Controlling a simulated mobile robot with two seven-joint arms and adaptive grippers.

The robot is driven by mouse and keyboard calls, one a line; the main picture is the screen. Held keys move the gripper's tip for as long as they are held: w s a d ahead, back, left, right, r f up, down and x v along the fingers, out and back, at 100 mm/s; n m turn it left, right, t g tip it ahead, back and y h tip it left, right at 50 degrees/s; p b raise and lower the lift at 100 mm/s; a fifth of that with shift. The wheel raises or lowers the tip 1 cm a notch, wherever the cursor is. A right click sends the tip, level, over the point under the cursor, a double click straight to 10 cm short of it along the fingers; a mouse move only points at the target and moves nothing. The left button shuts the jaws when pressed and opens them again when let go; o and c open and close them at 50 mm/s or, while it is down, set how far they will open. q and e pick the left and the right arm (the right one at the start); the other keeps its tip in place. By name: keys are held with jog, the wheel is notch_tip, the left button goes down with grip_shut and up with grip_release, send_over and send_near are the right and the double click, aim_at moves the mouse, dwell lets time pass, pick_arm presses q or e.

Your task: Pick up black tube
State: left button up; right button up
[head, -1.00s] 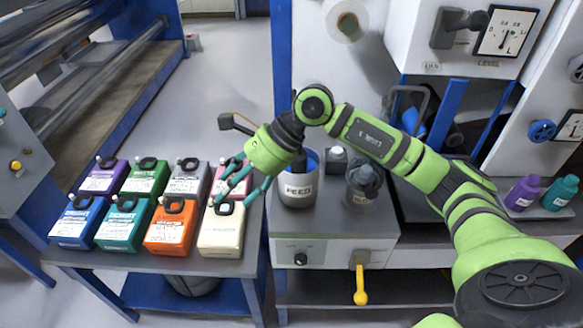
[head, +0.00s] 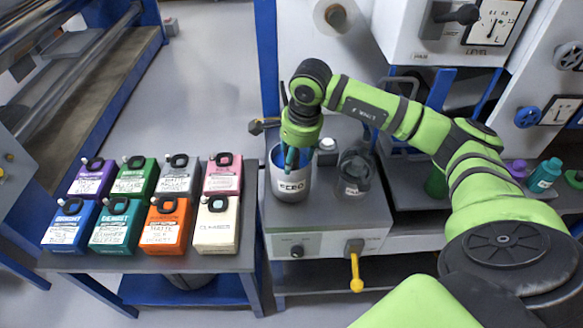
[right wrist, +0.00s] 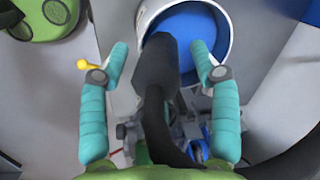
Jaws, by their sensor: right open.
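The black tube (right wrist: 156,62) shows in the right wrist view as a thick dark end over the pot's mouth, with a thinner curved hose running down and right. My right gripper (right wrist: 158,62) is open, with one teal finger on each side of the tube; a gap shows on both sides. In the head view my right gripper (head: 291,158) points down at the mouth of the grey FEED pot (head: 290,184) and mostly hides the tube there. The pot holds blue liquid (right wrist: 192,38). My left gripper is out of view.
A glass jar (head: 356,174) stands right of the pot on the grey bench unit, which has a yellow lever (head: 355,270). Left is a table with colored boxes, including an orange box (head: 167,222) and a cream box (head: 216,226).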

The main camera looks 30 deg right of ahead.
jog(key=shift+w+f, duration=0.2)
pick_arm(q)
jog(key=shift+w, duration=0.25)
pick_arm(e)
jog(key=shift+s+r, duration=0.15)
jog(key=c, duration=1.1)
jog(key=shift+r, duration=0.3)
notch_tip(320, 180, up, 8)
jog(key=shift+f+b, duration=0.1)
jog(key=shift+b, duration=1.15)
notch_tip(320, 180, up, 3)
jog(key=shift+r+p, duration=0.2)
jog(key=shift+p, duration=0.45)
pick_arm(q)
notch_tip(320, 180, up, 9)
jog(key=p, duration=1)
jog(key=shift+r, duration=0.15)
pick_arm(e)
jog(key=shift+r, duration=6.6)
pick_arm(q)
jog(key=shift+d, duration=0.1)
